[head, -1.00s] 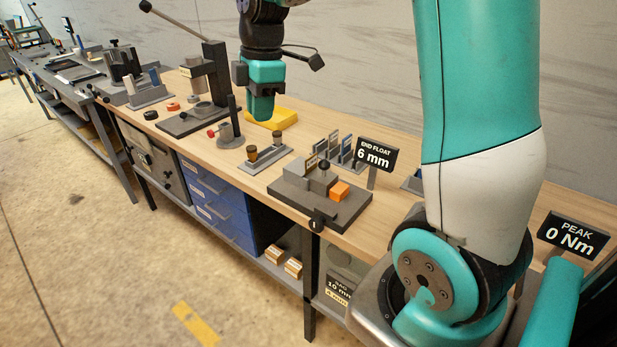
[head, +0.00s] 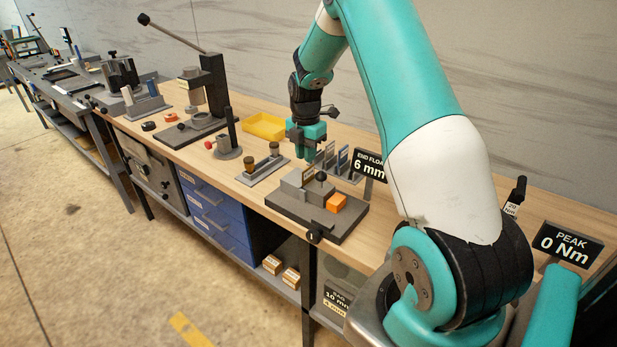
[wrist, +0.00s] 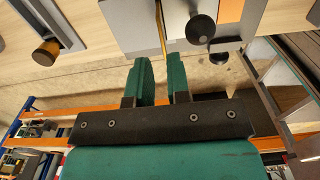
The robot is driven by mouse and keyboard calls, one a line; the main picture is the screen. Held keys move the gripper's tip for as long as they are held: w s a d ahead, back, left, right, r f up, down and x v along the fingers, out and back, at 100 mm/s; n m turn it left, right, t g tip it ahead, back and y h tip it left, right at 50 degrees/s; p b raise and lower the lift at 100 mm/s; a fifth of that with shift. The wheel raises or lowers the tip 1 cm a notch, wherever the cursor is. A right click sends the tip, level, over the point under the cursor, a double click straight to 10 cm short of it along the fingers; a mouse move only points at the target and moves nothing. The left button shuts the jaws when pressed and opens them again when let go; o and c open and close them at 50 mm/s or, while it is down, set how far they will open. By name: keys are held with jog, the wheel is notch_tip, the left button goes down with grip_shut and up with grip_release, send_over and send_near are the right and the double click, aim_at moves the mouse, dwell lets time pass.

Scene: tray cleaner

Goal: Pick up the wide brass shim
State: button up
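A thin brass-coloured plate (wrist: 160,25) stands edge-on against a grey block in the wrist view, and I take it for the brass shim. In the head view a small brass plate (head: 308,176) stands at the grey block fixture (head: 345,228). My gripper (head: 306,155) is above and just behind that fixture, pointing down. In the wrist view my gripper (wrist: 161,68) has its two green fingers apart with nothing between them. The plate lies beyond the fingertips, roughly in line with the gap, and is not gripped.
A rack of several upright shims (head: 342,158) stands behind the fixture, close to my gripper. The "END FLOAT 6 mm" sign (head: 368,164) is to the right. A two-peg holder (head: 262,172) is to the left, and a yellow tray (head: 264,127) lies behind it.

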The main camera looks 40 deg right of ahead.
aim_at(308, 171)
jog(key=shift+s+d+f+p, duration=0.15)
jog(key=shift+f+p, duration=0.6)
jog(key=shift+f, duration=0.85)
jog(key=shift+d+f+p, duration=0.15)
jog(key=shift+f+p, duration=0.55)
jog(key=shift+f, duration=0.85)
jog(key=shift+c, duration=0.5)
grip_shut()
